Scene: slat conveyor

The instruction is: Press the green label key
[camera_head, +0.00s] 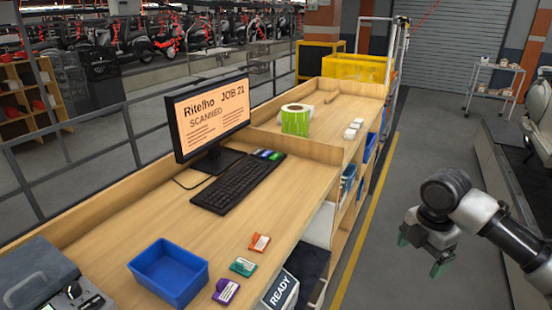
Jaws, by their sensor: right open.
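A short row of small coloured keys (268,154) sits on the bench at the far end of the black keyboard (238,184). A green one seems to be among them, but they are too small to tell apart well. The monitor (208,115) behind them reads "Ritelho JOB 21 SCANNED". Nearer, a green tag (243,266) lies between an orange tag (259,243) and a purple tag (226,291). My right gripper (421,256) is open and empty over the floor, right of the bench and well apart from the keys. My left gripper is out of view.
A blue bin (169,273) stands on the near bench. A green label roll (296,120) and small white boxes (353,129) stand on the farther section, behind a wooden divider. A "READY" sign (281,290) hangs at the bench's right side. The floor beside the yellow line is clear.

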